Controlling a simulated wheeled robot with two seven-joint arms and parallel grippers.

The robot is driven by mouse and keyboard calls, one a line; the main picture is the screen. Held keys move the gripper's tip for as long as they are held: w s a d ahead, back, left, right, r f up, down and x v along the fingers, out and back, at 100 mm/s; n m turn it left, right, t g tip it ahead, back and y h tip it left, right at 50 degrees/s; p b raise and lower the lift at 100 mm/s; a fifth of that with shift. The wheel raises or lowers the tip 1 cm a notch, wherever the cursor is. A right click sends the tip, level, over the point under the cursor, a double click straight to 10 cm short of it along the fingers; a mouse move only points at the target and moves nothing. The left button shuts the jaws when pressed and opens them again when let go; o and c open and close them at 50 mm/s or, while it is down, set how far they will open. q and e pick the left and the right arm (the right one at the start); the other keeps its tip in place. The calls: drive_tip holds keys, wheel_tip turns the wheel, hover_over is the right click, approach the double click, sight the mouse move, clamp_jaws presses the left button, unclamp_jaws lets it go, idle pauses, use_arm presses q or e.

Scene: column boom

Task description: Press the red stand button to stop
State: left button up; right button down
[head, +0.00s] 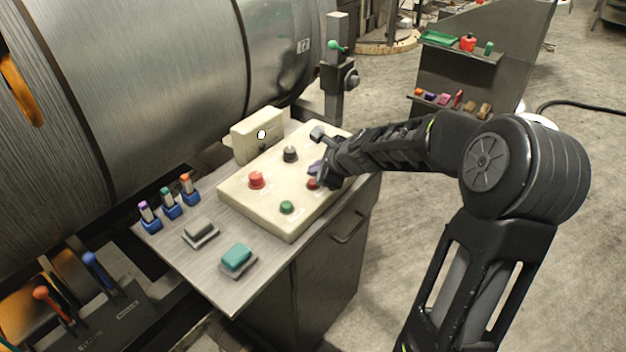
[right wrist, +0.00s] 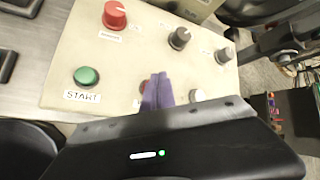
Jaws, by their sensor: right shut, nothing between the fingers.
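A cream control panel (head: 240,194) lies on the cabinet top. A small red button (head: 312,184) sits near its front right edge; in the right wrist view only a sliver of it (right wrist: 143,88) shows beside my fingers. My right gripper (head: 317,168) is shut and empty, its fingertips right over or beside this button; I cannot tell whether they touch it. The purple-grey fingertips (right wrist: 160,80) also show in the right wrist view. A green button (head: 287,207), labelled START in the wrist view (right wrist: 87,76), is to the left. My left gripper is out of view.
A larger red knob (head: 257,179), a black knob (head: 290,154) and a grey knob (right wrist: 224,55) rise from the panel. A white button (right wrist: 197,95) sits right of my fingers. A large metal drum (head: 150,80) stands behind. Open floor lies to the right.

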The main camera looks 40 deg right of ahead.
drive_tip(key=shift+r+p, duration=2.5)
drive_tip(key=shift+r, duration=0.05)
